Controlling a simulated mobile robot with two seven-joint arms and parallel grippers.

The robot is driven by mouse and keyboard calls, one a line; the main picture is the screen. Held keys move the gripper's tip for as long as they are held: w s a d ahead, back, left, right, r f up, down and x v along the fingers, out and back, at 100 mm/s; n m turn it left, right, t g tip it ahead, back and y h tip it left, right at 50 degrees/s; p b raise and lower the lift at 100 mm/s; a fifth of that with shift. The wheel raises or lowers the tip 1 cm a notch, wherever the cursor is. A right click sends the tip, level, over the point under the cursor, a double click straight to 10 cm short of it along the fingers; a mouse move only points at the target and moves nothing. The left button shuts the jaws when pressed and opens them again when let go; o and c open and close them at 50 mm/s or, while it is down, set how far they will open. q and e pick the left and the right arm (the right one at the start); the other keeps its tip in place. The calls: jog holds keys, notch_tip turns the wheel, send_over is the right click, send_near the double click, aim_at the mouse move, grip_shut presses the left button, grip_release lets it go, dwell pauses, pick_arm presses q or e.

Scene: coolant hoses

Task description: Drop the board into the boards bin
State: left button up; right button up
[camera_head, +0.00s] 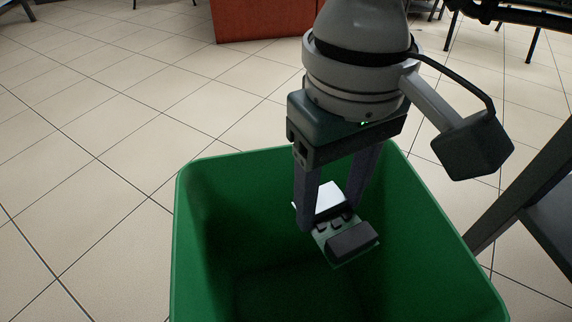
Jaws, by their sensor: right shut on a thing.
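My right gripper (331,205) reaches down from the top into the mouth of a green bin. It is shut on the board (324,238), a small green circuit board with a dark block at its near end and a white part between the fingers. The board is tilted and hangs inside the bin opening, apart from the walls that show. The green bin (420,225) is open at the top and looks empty; its near side is cut off by the frame. My left gripper is not in view.
Tiled floor (90,130) lies open to the left of the bin. A dark slanted metal leg (525,185) stands close to the bin's right side. A red-brown box-like thing (262,20) is at the back, with dark furniture legs at the top right.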

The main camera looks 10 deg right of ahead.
jog(key=shift+f, duration=0.2)
jog(key=o, duration=1.4)
jog(key=shift+o, duration=0.2)
notch_tip(320, 180, up, 10)
jog(key=p, duration=0.5)
